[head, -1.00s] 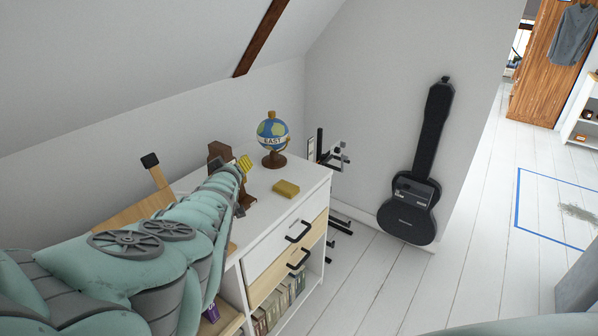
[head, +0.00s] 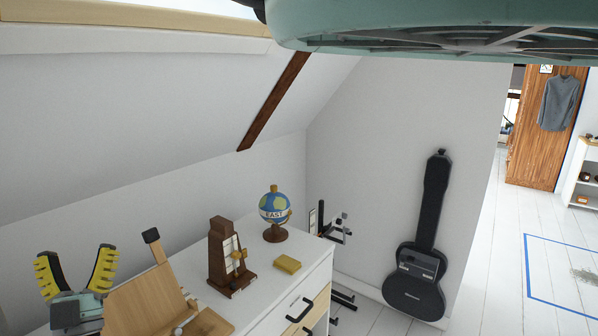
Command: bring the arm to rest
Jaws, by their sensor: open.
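My gripper (head: 75,268) is at the lower left of the head view, its two yellow-and-black fingers pointing up and spread apart. Nothing is between them. It shows to the left of the wooden stand (head: 150,300) on the white dresser (head: 262,308); I cannot tell how far it is from the stand. A teal part of my own body fills the top right of the view. The rest of the arm is mostly out of view.
On the dresser are a brown metronome (head: 228,258), a small globe (head: 274,212) and a yellow block (head: 287,264). A black guitar case (head: 420,260) leans on the wall. A sloped ceiling is above. Floor inside the blue outline (head: 527,265) is mostly clear.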

